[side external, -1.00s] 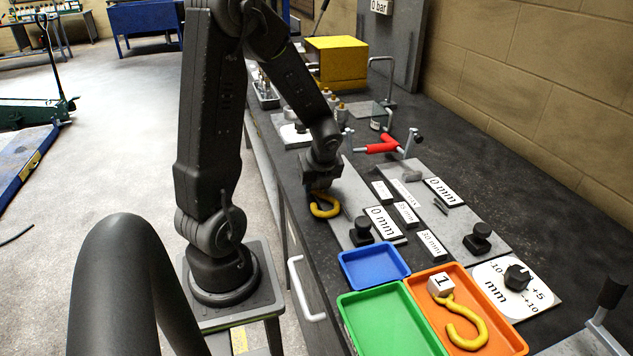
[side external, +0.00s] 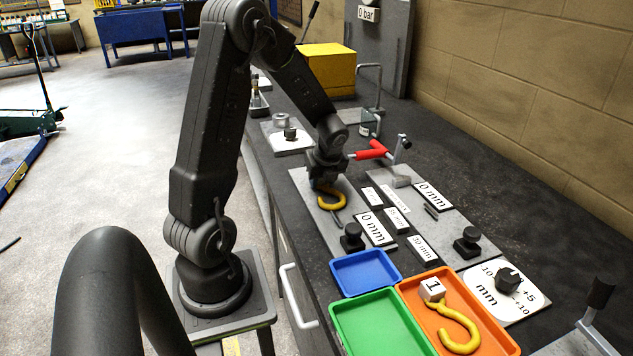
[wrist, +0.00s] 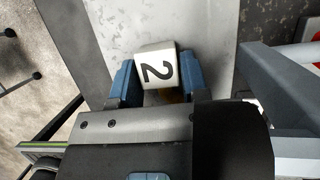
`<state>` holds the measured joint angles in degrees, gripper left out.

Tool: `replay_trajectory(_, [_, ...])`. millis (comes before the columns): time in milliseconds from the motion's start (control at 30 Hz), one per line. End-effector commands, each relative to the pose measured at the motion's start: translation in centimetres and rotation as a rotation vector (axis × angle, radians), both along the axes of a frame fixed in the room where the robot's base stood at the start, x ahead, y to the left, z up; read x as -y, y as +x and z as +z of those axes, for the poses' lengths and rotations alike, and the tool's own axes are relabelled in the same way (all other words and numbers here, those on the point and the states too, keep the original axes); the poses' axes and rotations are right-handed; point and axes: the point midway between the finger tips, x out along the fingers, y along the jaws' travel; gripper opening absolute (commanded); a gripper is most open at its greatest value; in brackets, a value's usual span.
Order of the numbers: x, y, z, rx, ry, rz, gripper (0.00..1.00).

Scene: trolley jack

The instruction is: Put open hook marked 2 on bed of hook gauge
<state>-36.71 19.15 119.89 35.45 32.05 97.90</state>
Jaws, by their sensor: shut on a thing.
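My gripper (side external: 325,186) is shut on the open hook marked 2. The hook's yellow curved part (side external: 338,203) hangs out below the gripper in the side view. In the wrist view its white block with the number 2 (wrist: 157,70) sits between my blue fingers (wrist: 158,84). The hook is over the grey bed of the hook gauge (side external: 304,187), near its left end. I cannot tell whether the hook touches the bed. A black knob (side external: 352,237) and a 0 mm label (side external: 376,228) stand on the near part of the gauge.
The hook marked 1 (side external: 458,328) lies in an orange tray (side external: 415,312). A blue tray (side external: 366,270) and a green tray (side external: 375,322) are empty. A red-handled clamp (side external: 371,151) stands close to the right of my gripper. A second bed with a black knob (side external: 467,243) lies further right.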

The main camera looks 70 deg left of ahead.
Motion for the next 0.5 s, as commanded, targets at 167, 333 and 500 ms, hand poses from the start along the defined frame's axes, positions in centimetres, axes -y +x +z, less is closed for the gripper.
replay_trajectory(167, [-0.28,0.42,0.02,0.001,0.001,0.001,0.07])
replay_trajectory(333, [-0.29,0.44,0.03,0.001,0.001,0.001,0.07])
replay_trajectory(500, [-0.28,0.42,0.03,0.001,0.0,0.001,0.49])
